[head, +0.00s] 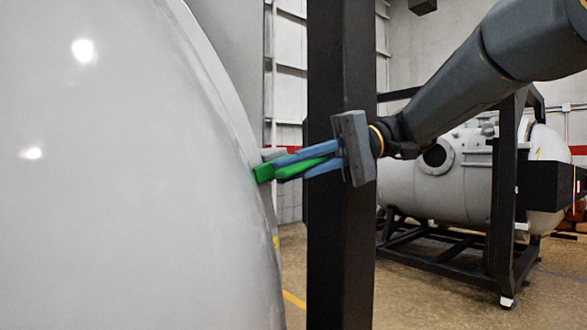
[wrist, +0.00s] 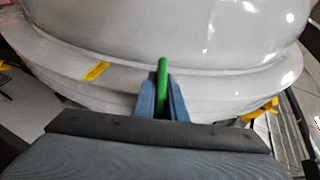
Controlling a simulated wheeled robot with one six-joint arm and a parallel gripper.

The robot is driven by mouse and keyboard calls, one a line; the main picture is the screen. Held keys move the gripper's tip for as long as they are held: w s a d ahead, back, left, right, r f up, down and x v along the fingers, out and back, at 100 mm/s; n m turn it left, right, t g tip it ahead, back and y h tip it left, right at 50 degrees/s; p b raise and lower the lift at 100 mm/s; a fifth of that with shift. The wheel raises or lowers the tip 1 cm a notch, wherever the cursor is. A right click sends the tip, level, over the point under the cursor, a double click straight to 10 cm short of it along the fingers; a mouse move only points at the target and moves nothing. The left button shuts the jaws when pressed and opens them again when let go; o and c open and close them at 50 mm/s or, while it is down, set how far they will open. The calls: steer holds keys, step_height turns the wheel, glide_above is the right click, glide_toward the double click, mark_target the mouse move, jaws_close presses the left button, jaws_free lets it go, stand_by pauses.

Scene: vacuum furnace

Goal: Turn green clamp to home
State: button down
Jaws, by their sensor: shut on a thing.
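The green clamp (head: 264,172) is a slim bar at the rim of the large white furnace door (head: 120,180) in the head view. My gripper (head: 295,164) has blue fingers and is shut on the green clamp, one finger on each side of it. In the wrist view the green clamp (wrist: 162,78) stands up between the fingers of my gripper (wrist: 162,98), its far end showing past the fingertips. Part of the clamp is hidden by the fingers.
A black upright post (head: 340,250) stands close behind my gripper. A second vessel (head: 450,175) on a black frame stands at the back right. Yellow parts (wrist: 260,110) show on the furnace at the right in the wrist view. The floor (head: 420,300) at the lower right is open.

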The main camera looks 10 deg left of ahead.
mark_target(327, 158)
stand_by(0.4)
steer(key=c, duration=1.8)
jaws_free()
steer(key=b+v, duration=0.2)
steer(key=v, duration=0.4)
steer(key=shift+w+d, duration=0.15)
steer(key=shift+w+d+r, duration=0.25)
steer(key=shift+d, duration=0.4)
